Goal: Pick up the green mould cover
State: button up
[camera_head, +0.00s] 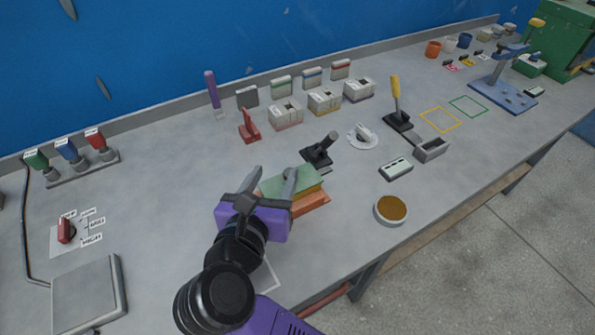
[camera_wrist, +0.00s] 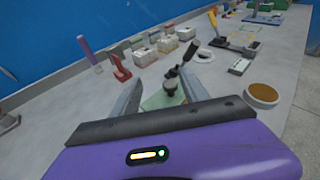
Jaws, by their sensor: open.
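The green mould cover (camera_head: 304,182) is a flat light-green plate on top of a stack with a yellowish layer and an orange-red base (camera_head: 312,203) under it. I cannot tell whether the fingers touch anything. My gripper hides part of the cover.
A black lever (camera_head: 320,150) stands just behind the stack. A round dish with brown content (camera_head: 391,209) is to the right, near the front edge. White boxes (camera_head: 285,114) stand further back. A grey plate (camera_head: 88,292) lies at the left.

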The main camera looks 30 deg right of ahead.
aim_at(279, 194)
jog(key=f+g, duration=0.1)
jog(key=s+f+m, duration=0.1)
jog(key=f, duration=0.1)
jog(key=shift+s+d+f+g+y, duration=0.2)
jog(key=shift+g+y, duration=0.1)
jog(key=shift+g, duration=0.1)
jog(key=shift+m, duration=0.3)
jog(key=x, duration=0.4)
jog(key=p+x, duration=0.1)
jog(key=x, duration=0.1)
jog(key=shift+w+d+r, duration=0.2)
jog(key=shift+d+r, duration=0.05)
jog(key=shift+r, duration=0.1)
jog(key=shift+w+d+f, duration=0.25)
jog(key=shift+w+d, duration=0.15)
jog(key=shift+w, duration=0.05)
jog(key=shift+c, duration=0.3)
grip_shut()
